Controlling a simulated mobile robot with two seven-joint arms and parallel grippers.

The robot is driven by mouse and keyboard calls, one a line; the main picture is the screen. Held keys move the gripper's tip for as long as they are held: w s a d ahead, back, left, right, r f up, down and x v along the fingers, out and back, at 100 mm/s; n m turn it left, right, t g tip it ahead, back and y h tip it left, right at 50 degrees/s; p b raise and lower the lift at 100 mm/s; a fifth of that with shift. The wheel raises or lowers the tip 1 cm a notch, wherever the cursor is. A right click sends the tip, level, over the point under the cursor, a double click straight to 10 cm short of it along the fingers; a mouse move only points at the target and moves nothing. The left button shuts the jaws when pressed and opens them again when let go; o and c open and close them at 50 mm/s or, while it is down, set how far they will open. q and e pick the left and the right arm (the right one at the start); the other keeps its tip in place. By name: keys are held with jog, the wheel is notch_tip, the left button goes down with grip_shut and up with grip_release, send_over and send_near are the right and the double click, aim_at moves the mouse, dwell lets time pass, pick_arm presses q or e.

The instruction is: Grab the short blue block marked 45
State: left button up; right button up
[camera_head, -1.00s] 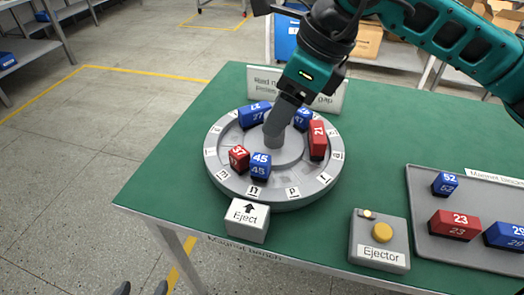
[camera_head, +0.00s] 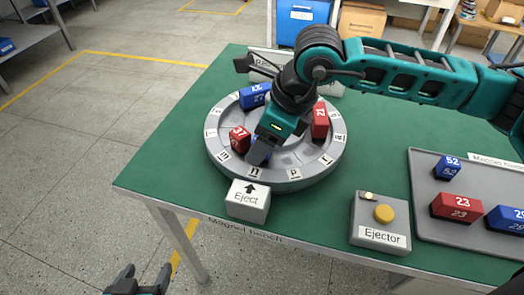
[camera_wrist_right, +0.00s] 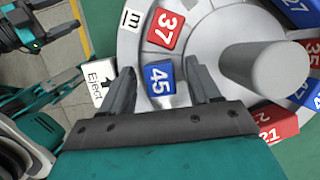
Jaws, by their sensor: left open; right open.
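The short blue block marked 45 (camera_wrist_right: 160,79) stands on the round grey wheel (camera_head: 297,175), beside the red block marked 37 (camera_head: 239,138). In the head view my right gripper hides most of the blue block. My right gripper (camera_head: 259,152) is over the wheel's front part, pointing down. In the right wrist view its open fingers (camera_wrist_right: 160,88) lie on either side of the blue 45 block, with a gap to each finger. My left gripper (camera_head: 143,278) is open and empty at the bottom left, off the table.
A grey hub post (camera_wrist_right: 265,66) stands close to the right finger. Red block 21 (camera_head: 319,121) and blue block 27 (camera_head: 252,96) are also on the wheel. The Eject block (camera_head: 247,199), Ejector box (camera_head: 380,222) and a tray (camera_head: 425,194) with blocks stand nearby.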

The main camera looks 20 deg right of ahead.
jog(key=shift+w+a+f, duration=0.1)
jog(key=shift+f, duration=0.2)
jog(key=shift+c, duration=0.3)
jog(key=shift+r, duration=0.1)
jog(key=c, duration=1.1)
